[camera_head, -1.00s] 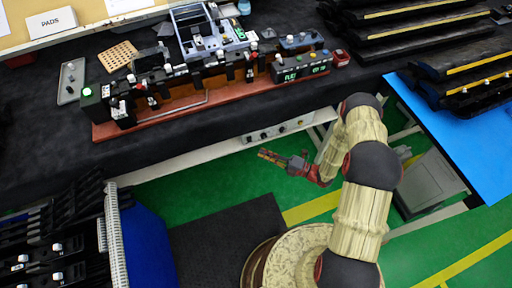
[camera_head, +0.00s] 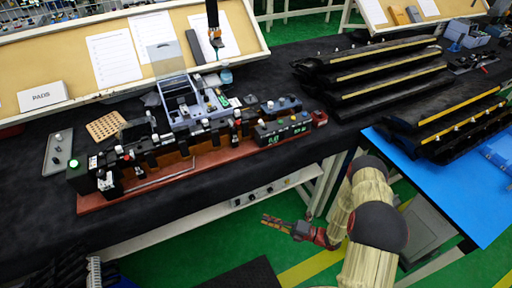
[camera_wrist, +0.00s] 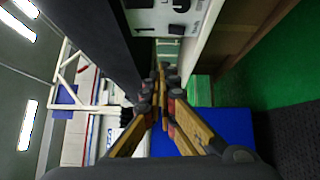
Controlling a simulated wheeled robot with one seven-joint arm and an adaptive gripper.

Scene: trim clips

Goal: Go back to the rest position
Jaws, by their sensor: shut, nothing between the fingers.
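My gripper (camera_head: 268,220) is at the end of my cream-covered arm, low in front of the black-covered table (camera_head: 180,215). It points to the left over the green floor, below the table's front edge. In the wrist view my gripper's fingers (camera_wrist: 163,75) are brought together at the tips, with nothing between them. No object is held.
A fixture on a red-brown base (camera_head: 200,165) stands on the table, with a green-lit display box (camera_head: 272,139). Black trim parts (camera_head: 370,75) lie at the back right. A blue surface (camera_head: 450,195) is at the right. A control panel (camera_head: 262,192) sits under the table edge.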

